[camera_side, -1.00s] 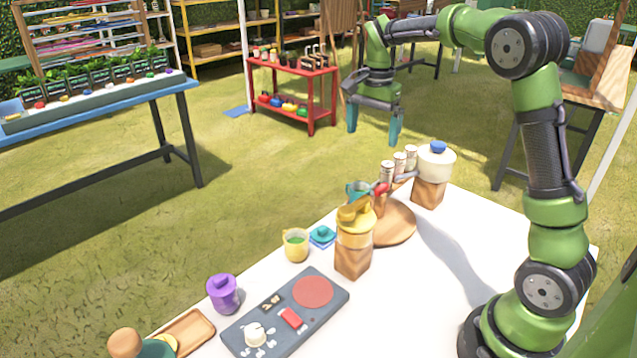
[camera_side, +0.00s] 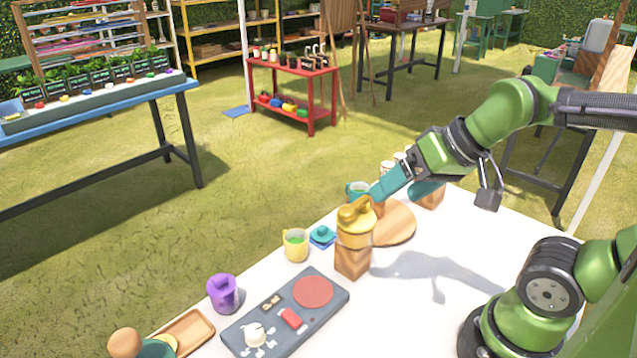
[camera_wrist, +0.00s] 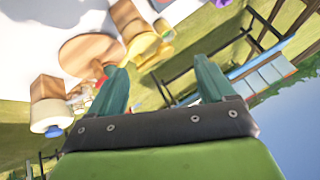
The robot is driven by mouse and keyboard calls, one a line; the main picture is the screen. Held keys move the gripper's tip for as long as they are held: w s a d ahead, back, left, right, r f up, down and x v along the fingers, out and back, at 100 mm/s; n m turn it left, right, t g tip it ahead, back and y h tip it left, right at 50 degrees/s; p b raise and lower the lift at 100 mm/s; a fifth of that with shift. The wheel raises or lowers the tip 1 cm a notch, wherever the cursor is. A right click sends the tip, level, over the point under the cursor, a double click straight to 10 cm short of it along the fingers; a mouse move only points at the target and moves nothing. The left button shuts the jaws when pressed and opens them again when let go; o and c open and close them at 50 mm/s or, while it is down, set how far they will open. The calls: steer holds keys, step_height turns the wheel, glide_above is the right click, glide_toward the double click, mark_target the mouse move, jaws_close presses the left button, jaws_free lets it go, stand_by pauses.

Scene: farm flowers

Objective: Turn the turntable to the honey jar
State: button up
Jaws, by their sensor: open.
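The round wooden turntable (camera_side: 398,228) lies on the white table; it also shows in the wrist view (camera_wrist: 88,52). A yellow jar (camera_side: 356,232) with a golden lid stands on a wooden block just left of it; whether it is the honey jar I cannot tell. Several white-topped jars (camera_side: 388,167) stand at the turntable's far side, partly hidden by my gripper. My gripper (camera_side: 396,197) is open over the turntable's far edge, its teal fingers spread, nothing visible held between them in the wrist view (camera_wrist: 160,68).
A white pot with a blue knob (camera_wrist: 45,117) stands on a wooden block (camera_wrist: 46,88) near the turntable. The table right of the turntable is clear.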

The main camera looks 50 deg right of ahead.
steer(key=w+d, duration=0.1)
steer(key=w+d+m+g, duration=0.1)
steer(key=w, duration=0.1)
steer(key=w+d+m, duration=0.1)
steer(key=w+d, duration=0.1)
steer(key=shift+w+f+g, duration=0.1)
steer(key=shift+w+g, duration=0.15)
steer(key=shift+g, duration=0.15)
steer(key=c, duration=0.7)
steer(key=shift+o, duration=0.2)
steer(key=w+d+r+m+g+h, duration=0.1)
steer(key=w+d+m+g, duration=0.2)
steer(key=w+d+m, duration=0.3)
steer(key=w+d+r+m+g+h, duration=0.1)
steer(key=w+d+m+g, duration=0.15)
steer(key=d+m, duration=0.45)
steer(key=shift+n, duration=0.5)
steer(key=f, duration=1)
steer(key=d+f, duration=0.1)
steer(key=f, duration=0.5)
steer(key=shift+w+d+f, duration=0.1)
steer(key=shift+w, duration=0.3)
jaws_close()
